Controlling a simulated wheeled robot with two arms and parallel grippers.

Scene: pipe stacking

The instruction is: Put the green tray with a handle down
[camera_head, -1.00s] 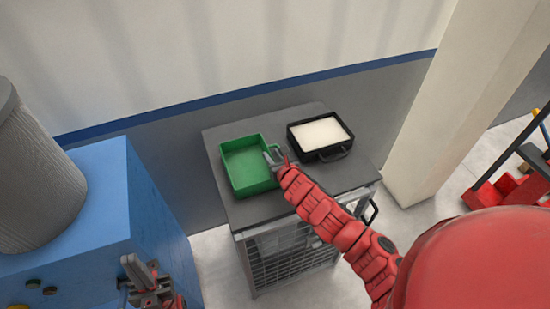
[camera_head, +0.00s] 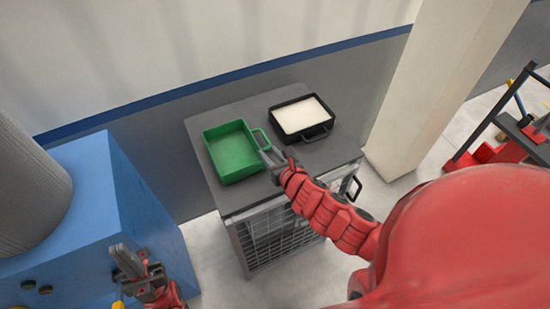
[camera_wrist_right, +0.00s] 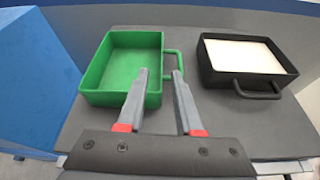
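The green tray (camera_head: 232,153) rests flat on the dark top of a cart. Its handle (camera_head: 261,138) points right, toward the black tray. It also shows in the right wrist view (camera_wrist_right: 95,99), with the handle (camera_wrist_right: 181,66) just beyond my fingertips. My right gripper (camera_head: 269,156) is at the near side of the handle; in the wrist view (camera_wrist_right: 160,72) its fingers are apart with nothing held between them. My left gripper (camera_head: 128,260) is low at the left, by the blue box, away from the trays; its finger gap is unclear.
A black tray with white contents (camera_head: 303,117) stands on the cart top (camera_head: 200,125), right of the green tray. A blue box (camera_head: 75,210) with a grey cylinder (camera_head: 25,190) is at left. A pale pillar (camera_head: 430,90) stands at right. The cart's front strip is clear.

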